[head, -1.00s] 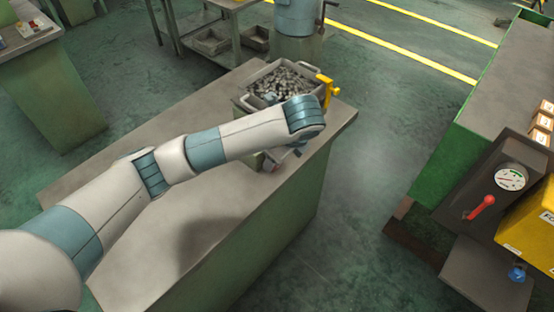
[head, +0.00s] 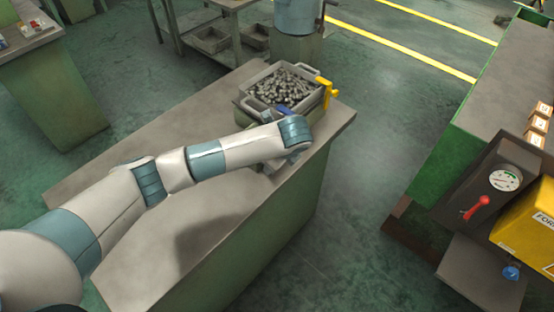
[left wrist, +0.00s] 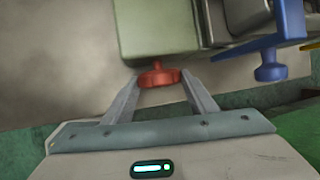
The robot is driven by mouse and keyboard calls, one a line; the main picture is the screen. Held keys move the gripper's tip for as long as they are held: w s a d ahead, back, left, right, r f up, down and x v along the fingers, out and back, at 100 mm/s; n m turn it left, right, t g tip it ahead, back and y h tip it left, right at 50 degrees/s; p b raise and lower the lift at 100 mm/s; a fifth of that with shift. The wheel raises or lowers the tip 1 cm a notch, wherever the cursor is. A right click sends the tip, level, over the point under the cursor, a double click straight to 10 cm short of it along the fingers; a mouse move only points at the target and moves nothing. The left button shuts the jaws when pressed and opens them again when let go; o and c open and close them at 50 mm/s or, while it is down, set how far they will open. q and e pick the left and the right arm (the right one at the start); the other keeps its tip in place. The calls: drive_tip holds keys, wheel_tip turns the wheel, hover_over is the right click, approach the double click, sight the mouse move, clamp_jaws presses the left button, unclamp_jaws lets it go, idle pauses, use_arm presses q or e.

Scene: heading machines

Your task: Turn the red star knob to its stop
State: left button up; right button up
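The red star knob (left wrist: 160,76) is at the front of a pale green housing (left wrist: 158,32) in the left wrist view. My left gripper (left wrist: 161,77) is open, with one fingertip at each side of the knob; I cannot tell if they touch it. In the head view my left forearm and wrist hide the knob and the gripper. The machine's tray (head: 315,100) shows just behind my wrist. My right gripper is in neither view.
A blue knob on a blue bar (left wrist: 270,70) is close to the right of the red knob. A yellow bracket (head: 327,92) sticks out of the tray's right side. The bench top (head: 130,262) is clear in front. A panel with a red lever (head: 476,208) stands far right.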

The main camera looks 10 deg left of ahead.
use_arm(q)
drive_tip(key=c, duration=0.4)
drive_tip(key=shift+d, duration=0.1)
drive_tip(key=g+b, duration=0.1)
drive_tip(key=b, duration=0.1)
drive_tip(key=g+y+b, duration=0.1)
drive_tip(key=shift+w+d+f+m+b, duration=0.15)
drive_tip(key=shift+w+f+m+b, duration=0.05)
drive_tip(key=shift+w+m+b, duration=0.15)
drive_tip(key=shift+d+r+g+y+b, duration=0.1)
drive_tip(key=shift+r+g+y+b, duration=0.05)
drive_tip(key=shift+g+y+b, duration=0.65)
drive_tip(key=shift+w+m+g+y, duration=0.15)
drive_tip(key=shift+m+g+y, duration=0.2)
drive_tip(key=shift+g+y, duration=0.35)
drive_tip(key=o, duration=1.1)
drive_tip(key=shift+d, duration=0.1)
drive_tip(key=shift+c, duration=0.2)
